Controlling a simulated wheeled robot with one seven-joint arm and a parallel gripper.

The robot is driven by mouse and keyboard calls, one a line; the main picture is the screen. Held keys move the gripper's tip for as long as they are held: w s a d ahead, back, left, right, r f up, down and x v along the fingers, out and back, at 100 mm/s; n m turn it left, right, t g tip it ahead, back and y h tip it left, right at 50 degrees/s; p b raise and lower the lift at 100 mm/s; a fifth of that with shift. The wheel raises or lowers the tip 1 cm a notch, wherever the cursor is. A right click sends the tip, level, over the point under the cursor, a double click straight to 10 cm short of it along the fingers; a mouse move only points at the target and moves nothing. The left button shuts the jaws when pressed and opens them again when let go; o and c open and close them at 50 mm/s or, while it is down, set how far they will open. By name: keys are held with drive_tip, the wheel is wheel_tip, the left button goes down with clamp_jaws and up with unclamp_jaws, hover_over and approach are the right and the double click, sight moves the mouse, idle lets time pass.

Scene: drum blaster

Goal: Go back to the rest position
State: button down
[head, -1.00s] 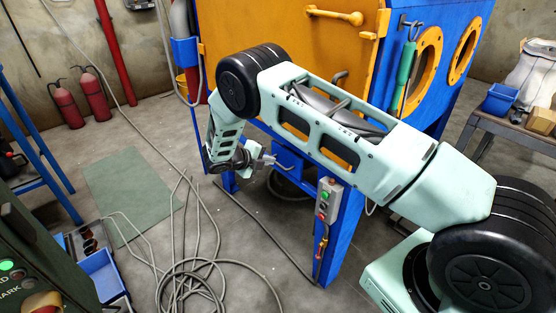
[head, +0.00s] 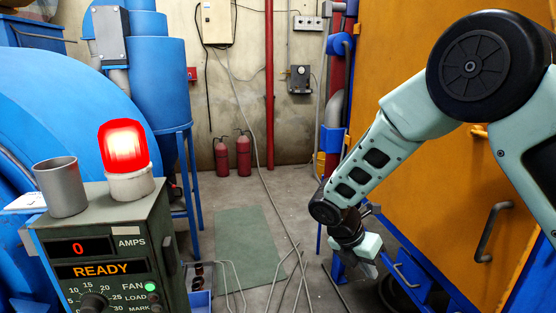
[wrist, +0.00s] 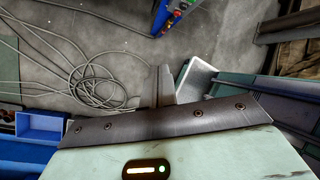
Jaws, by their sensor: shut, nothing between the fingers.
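My gripper (head: 366,268) hangs at the low end of my pale green arm in the head view, in front of the orange door (head: 410,165) of the blue-framed cabinet. It is small and partly dark there. In the wrist view, the fingers of my gripper (wrist: 162,86) are together, with nothing between them. They point out over the grey floor (wrist: 130,35), apart from anything around them.
A control box (head: 110,240) with a lit red lamp (head: 124,148) and a grey cup (head: 61,187) stands at left. Blue machinery (head: 60,110) rises behind it. Looped cable (wrist: 95,85) lies on the floor. A green mat (head: 245,240) and two extinguishers (head: 232,157) are farther back.

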drive_tip(key=s+a+r+m+y+p, duration=0.1)
drive_tip(key=s+a+r+m+y, duration=0.1)
drive_tip(key=s+r+m, duration=0.3)
drive_tip(key=s+a+r+m+y+p, duration=0.1)
drive_tip(key=s+r+m, duration=0.4)
drive_tip(key=s, duration=0.9)
drive_tip(key=s+a+r+m+y+p, duration=0.1)
drive_tip(key=s+a+r+m+y, duration=0.2)
drive_tip(key=s+m, duration=0.5)
wheel_tip(320, 180, up, 3)
drive_tip(key=shift+s+a+f+m+y+p, duration=0.1)
drive_tip(key=shift+s+a+m+y+p, duration=0.35)
drive_tip(key=shift+s, duration=0.3)
